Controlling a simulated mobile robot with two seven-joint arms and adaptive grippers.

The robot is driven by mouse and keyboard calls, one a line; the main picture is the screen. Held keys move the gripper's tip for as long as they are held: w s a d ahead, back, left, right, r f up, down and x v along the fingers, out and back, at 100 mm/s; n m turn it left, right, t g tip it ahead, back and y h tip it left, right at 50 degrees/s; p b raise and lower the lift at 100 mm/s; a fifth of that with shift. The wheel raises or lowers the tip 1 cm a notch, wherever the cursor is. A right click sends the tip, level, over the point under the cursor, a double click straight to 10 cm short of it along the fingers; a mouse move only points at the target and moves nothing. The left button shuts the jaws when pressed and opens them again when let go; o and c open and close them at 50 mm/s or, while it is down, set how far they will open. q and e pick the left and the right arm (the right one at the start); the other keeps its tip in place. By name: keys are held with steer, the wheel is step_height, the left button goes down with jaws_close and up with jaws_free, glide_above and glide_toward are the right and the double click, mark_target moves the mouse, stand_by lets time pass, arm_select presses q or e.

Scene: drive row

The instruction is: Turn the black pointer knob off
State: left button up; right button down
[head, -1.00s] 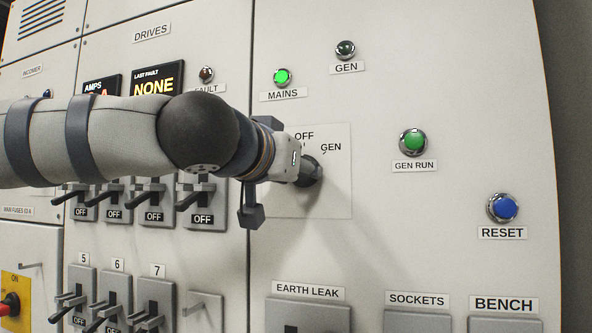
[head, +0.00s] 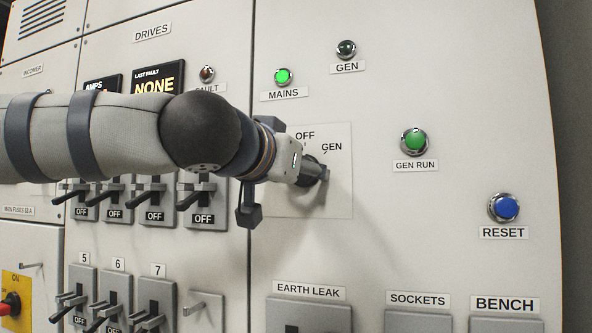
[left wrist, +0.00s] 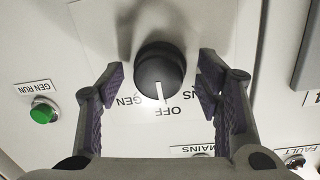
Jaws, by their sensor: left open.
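The black pointer knob (left wrist: 160,70) is round with a white line, on a plate marked OFF, GEN and MAINS. My left gripper (left wrist: 164,82) is open, with one purple-padded finger on each side of the knob and gaps showing between pads and knob. In the head view my left gripper (head: 310,172) is at the switch plate (head: 335,200). It hides most of the knob and the MAINS label there. My right gripper is not in view.
Above the plate are the lit green MAINS lamp (head: 283,77) and the dark GEN lamp (head: 346,49). To the right are the green GEN RUN button (head: 414,142) and blue RESET button (head: 503,208). Rows of breaker levers (head: 150,192) lie below my left arm.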

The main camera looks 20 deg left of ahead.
arm_select(q)
steer(key=shift+s, duration=0.1)
steer(key=s+a, duration=0.1)
steer(key=s, duration=1)
steer(key=shift+s+r, duration=0.4)
